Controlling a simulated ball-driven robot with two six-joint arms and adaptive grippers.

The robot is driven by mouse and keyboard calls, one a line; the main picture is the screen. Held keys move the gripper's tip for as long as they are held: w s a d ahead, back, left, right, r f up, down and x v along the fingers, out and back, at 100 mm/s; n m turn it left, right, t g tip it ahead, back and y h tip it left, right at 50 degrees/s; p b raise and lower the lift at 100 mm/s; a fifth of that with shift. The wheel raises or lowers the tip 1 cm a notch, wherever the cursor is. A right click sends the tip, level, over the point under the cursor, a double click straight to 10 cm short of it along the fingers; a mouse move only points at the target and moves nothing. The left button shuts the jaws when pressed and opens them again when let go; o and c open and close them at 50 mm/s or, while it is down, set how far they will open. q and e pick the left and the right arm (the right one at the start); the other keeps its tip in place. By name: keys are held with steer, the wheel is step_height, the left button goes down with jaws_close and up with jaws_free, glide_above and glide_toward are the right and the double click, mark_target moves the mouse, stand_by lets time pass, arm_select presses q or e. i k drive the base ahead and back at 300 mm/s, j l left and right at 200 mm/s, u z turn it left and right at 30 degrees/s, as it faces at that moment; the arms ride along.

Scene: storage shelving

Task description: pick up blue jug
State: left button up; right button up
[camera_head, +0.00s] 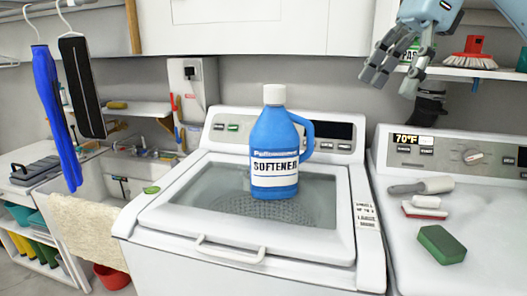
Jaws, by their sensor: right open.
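The blue jug (275,146) has a white cap, a handle on its right side and a label reading SOFTENER. It stands upright on the lid of the white washing machine (205,252), near the middle of the picture. My right gripper (388,84) is at the upper right, above and to the right of the jug and well apart from it. Its fingers are open and point downward, with nothing held between them. My left gripper is not in view.
A second machine (480,225) at right holds a green sponge (441,245) and brushes. A shelf with a red brush (474,54) is behind my right gripper. White cabinets (260,25) hang above the jug. Hangers with clothes and a sink are at left.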

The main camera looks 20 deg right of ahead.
mark_target(275, 159)
steer(key=i, duration=1.05)
